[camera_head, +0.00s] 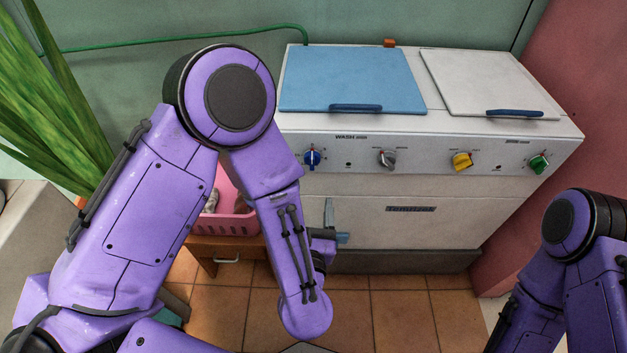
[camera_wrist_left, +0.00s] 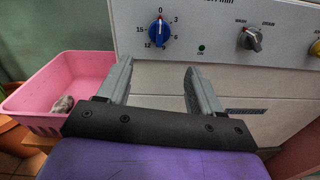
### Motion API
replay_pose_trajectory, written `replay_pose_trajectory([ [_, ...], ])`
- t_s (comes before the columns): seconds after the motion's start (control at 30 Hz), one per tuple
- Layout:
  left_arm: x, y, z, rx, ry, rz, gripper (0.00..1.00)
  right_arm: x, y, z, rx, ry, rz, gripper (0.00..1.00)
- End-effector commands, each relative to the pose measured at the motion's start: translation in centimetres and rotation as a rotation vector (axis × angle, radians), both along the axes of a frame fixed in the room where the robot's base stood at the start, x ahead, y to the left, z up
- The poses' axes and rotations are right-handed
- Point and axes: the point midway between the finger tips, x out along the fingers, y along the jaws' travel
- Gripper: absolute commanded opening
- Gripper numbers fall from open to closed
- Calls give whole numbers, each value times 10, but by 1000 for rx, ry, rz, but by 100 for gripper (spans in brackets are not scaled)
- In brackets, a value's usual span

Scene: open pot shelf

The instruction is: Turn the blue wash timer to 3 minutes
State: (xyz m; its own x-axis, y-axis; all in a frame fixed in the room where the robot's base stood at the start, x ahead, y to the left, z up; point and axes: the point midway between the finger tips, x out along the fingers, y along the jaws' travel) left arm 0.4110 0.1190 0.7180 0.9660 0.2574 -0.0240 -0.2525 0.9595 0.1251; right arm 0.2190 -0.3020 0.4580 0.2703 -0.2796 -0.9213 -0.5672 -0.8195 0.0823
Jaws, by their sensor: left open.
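The blue wash timer (camera_head: 312,157) is a round knob at the left end of the white washer's front panel, under the WASH lettering. In the left wrist view the timer (camera_wrist_left: 159,32) has a ring of numbers with 0 at the top and 3 at its upper right. Its grip ridge stands about upright, toward 0. My left gripper (camera_wrist_left: 157,72) is open and empty, its two fingers spread just below the timer and apart from it. In the head view my left forearm hides most of this gripper. My right arm shows at the lower right, but its gripper is out of view.
The white washer (camera_head: 420,222) also carries a grey knob (camera_head: 388,158), a yellow knob (camera_head: 461,161) and a green knob (camera_head: 539,164). A pink basket (camera_wrist_left: 62,82) stands close to its left. A plant (camera_head: 45,110) is at far left; a red wall (camera_head: 585,90) bounds the right.

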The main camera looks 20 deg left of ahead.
Motion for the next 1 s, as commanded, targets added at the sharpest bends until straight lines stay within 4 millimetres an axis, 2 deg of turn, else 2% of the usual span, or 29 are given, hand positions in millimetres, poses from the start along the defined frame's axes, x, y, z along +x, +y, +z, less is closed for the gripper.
replay_pose_trajectory([
  [0.07, 1, -2, 4, -96, -50, 16, 65, 0, 0, -4, 0, 0, 0, 39],
  [0.17, 11, 1, 8, -126, -64, 25, 65, 0, 0, -1, 0, 0, 0, 39],
  [0.4, 63, 17, 9, -121, -61, 28, 65, 0, 0, 6, 0, 0, 0, 39],
  [0.6, 93, 26, 7, -117, -59, 25, 65, 0, 0, 8, 0, 0, 0, 39],
  [0.93, 100, 28, 7, -114, -58, 22, 65, 0, 0, 8, 0, 0, 0, 39],
  [0.97, 100, 27, 7, -114, -58, 22, 59, 0, 0, 8, 0, 0, 0, 39],
  [1.0, 100, 27, 7, -114, -58, 22, 46, 0, 0, 8, 0, 0, 0, 39],
])
